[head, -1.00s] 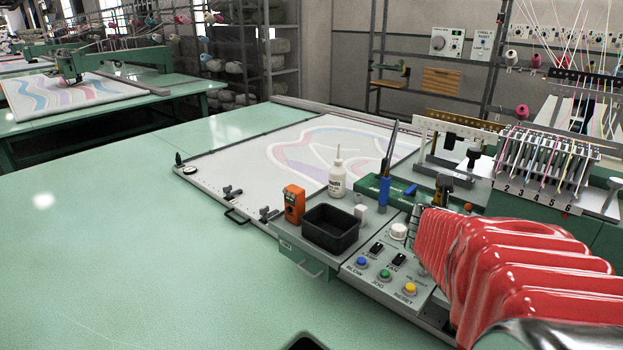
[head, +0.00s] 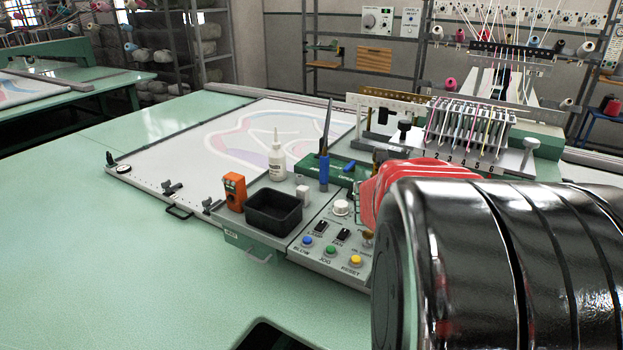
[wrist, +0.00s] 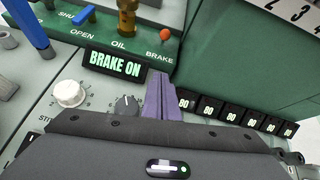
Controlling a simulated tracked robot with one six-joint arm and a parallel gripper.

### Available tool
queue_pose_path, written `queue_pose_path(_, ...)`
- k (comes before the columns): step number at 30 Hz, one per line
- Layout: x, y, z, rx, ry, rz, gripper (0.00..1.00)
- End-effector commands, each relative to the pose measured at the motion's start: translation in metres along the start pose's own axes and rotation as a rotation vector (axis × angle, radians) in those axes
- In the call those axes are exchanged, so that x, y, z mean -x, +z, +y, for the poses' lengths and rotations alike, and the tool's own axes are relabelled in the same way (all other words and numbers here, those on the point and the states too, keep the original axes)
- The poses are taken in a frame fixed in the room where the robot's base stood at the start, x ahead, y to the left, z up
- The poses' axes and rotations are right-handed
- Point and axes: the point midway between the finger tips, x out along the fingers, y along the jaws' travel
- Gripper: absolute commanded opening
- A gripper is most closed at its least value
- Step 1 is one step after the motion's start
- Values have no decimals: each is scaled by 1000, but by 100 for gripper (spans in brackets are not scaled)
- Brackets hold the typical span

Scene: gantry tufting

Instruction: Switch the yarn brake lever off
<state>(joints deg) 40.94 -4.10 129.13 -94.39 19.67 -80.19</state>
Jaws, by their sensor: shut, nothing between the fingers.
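In the wrist view the orange-red ball knob of the yarn brake lever (wrist: 166,35) stands beside the word BRAKE on a green panel. Below it a small display (wrist: 115,64) reads BRAKE ON. My gripper (wrist: 160,76) is shut and empty; its purple fingers point up the picture toward the panel, just right of the display and below the knob. The fingers look apart from the knob. In the head view my red-sleeved arm hides the lever and the gripper.
A brass-coloured fitting (wrist: 127,18) stands left of the knob, by the OIL label. A white dial (wrist: 69,93) and a row of small displays (wrist: 208,107) flank my fingers. In the head view a black bin (head: 273,210), bottle (head: 277,160) and blue-handled tool (head: 324,168) stand nearby.

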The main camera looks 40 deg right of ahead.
Motion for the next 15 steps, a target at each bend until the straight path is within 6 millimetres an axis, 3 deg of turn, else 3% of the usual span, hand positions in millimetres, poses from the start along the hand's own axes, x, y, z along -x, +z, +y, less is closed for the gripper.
queue_pose_path(15,-49,-1,-1,1,-2,1,0)
